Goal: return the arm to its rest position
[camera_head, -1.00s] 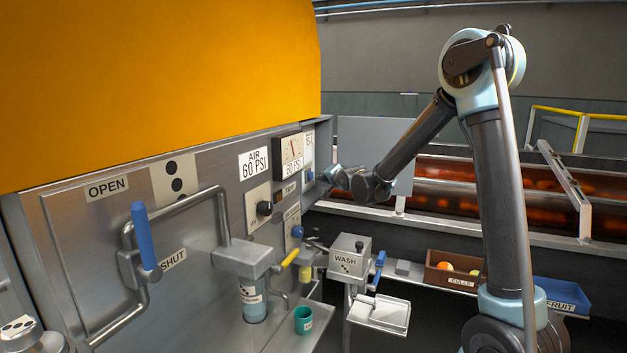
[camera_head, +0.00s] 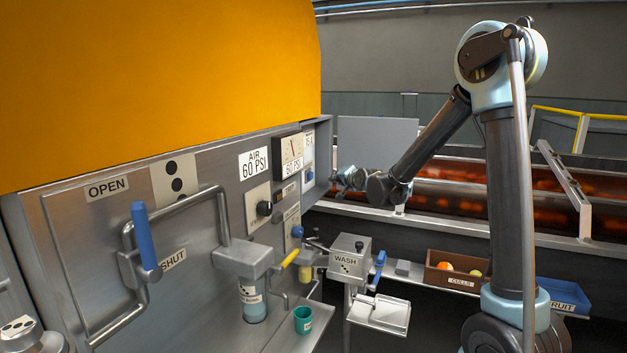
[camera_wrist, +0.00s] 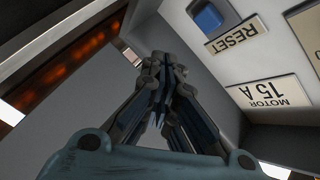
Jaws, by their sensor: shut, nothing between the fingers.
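My gripper (camera_wrist: 158,122) is shut and empty in the wrist view. It points toward a grey surface beside a panel with a blue RESET button (camera_wrist: 208,18) and a MOTOR 15 A label (camera_wrist: 268,94). The fingers look apart from the button. In the head view my arm reaches left from its tall upright link, and the gripper end (camera_head: 340,177) is small, near the right end of the steel panel (camera_head: 200,195). The fingertips are too small there to make out.
The panel carries a blue-handled lever (camera_head: 145,238), an air gauge (camera_head: 290,155) and a yellow handle (camera_head: 289,258). A WASH box (camera_head: 349,252), a culls crate (camera_head: 457,282), a blue fruit tray (camera_head: 562,294) and a teal cup (camera_head: 303,320) are lower. A roller conveyor (camera_head: 450,195) runs behind my arm.

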